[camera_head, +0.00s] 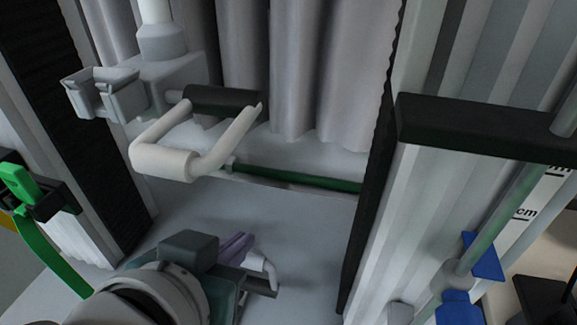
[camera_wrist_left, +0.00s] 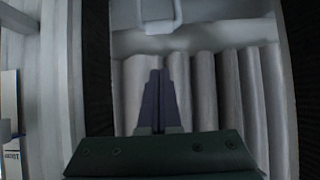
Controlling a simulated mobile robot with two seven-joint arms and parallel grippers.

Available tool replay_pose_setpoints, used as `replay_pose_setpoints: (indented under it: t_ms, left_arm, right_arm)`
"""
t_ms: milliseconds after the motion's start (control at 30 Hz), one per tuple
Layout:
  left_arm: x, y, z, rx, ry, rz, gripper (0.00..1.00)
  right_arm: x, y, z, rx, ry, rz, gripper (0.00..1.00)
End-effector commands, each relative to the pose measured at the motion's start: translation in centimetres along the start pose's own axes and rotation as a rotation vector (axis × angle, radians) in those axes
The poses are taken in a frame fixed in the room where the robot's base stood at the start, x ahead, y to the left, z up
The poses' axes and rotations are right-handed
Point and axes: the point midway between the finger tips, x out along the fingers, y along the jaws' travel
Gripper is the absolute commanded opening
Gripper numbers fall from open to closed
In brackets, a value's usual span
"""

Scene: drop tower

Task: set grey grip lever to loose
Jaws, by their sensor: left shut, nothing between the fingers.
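A pale grey U-shaped lever (camera_head: 163,160) with a thick rounded grip stands out from a dark cross roller inside the tower, and I take it for the grey grip lever. A U-shaped handle (camera_wrist_left: 158,22), probably the same one, shows at the top of the left wrist view. My left gripper (camera_head: 244,240) is low in the head view, below the lever and apart from it. Its purple fingers are together and empty, and they also show in the left wrist view (camera_wrist_left: 160,76), pointing toward the handle. My right gripper is not in view.
A light grey bracket (camera_head: 108,92) sits left of the lever. A green lever (camera_head: 30,205) is at the left edge, and blue parts (camera_head: 482,258) are at the right. A dark green bar (camera_head: 300,178) crosses behind. Grey curtains (camera_head: 300,70) hang behind; dark side posts flank the opening.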

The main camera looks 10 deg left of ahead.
Motion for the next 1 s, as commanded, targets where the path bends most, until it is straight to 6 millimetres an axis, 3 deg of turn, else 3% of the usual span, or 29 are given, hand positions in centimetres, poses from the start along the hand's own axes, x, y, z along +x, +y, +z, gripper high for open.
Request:
replay_pose_setpoints:
  t_ms: [500,700,1000]
  left_arm:
    - [9.4,0.0,0.2,-0.001,0.0,-0.001,0.0]
    - [7.5,0.0,2.0,-0.001,-0.003,0.0,0.0]
    - [6.6,0.0,3.1,0.0,0.0,0.0,0.0]
  right_arm:
    - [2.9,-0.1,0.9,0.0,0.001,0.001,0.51]
    - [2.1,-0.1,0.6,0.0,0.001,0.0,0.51]
    - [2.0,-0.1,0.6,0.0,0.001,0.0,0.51]
